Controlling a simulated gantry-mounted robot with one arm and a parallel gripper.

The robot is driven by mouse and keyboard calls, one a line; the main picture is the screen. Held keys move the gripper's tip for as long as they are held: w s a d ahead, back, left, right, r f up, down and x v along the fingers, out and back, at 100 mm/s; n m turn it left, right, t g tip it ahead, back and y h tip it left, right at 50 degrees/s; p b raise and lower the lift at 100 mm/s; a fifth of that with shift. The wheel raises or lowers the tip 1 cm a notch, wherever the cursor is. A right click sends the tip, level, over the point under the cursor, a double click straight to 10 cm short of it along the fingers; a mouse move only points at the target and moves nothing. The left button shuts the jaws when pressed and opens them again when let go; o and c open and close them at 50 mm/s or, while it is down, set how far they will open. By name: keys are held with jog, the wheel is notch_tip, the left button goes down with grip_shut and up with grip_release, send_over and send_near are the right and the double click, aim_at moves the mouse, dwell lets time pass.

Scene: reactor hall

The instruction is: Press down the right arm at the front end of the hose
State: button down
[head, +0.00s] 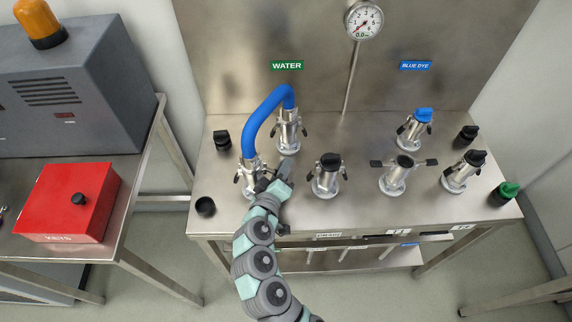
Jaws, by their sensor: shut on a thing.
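The blue hose (262,112) arches from the fitting under the WATER sign down to a metal coupling (249,172) at its front end. This coupling stands on a flanged port near the bench's front left. Its left arm (237,178) is dark and points down along its side. My gripper (268,182) is at the coupling's right side, shut on its right arm. The gripper hides most of that arm, so I cannot tell its exact angle. The hose's back end sits in a second coupling (289,130) with dark arms at its sides.
To the right stand a black-capped port (329,174), an open port with arms spread (397,176), another black-capped port (462,172) and a blue-capped port (415,130). Loose caps lie on the steel bench (350,215). A red box (70,203) stands on the left table.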

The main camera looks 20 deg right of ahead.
jog(key=shift+w+a+f+m+y, duration=0.15)
jog(key=shift+a+f+m+y, duration=0.3)
jog(key=shift+m, duration=0.35)
jog(key=shift+w+a+f+m+y, duration=0.15)
jog(key=shift+a+f+m+y, duration=0.25)
jog(key=shift+m, duration=0.4)
jog(key=shift+y, duration=0.25)
jog(key=c, duration=1.5)
grip_release()
jog(key=shift+c, duration=0.2)
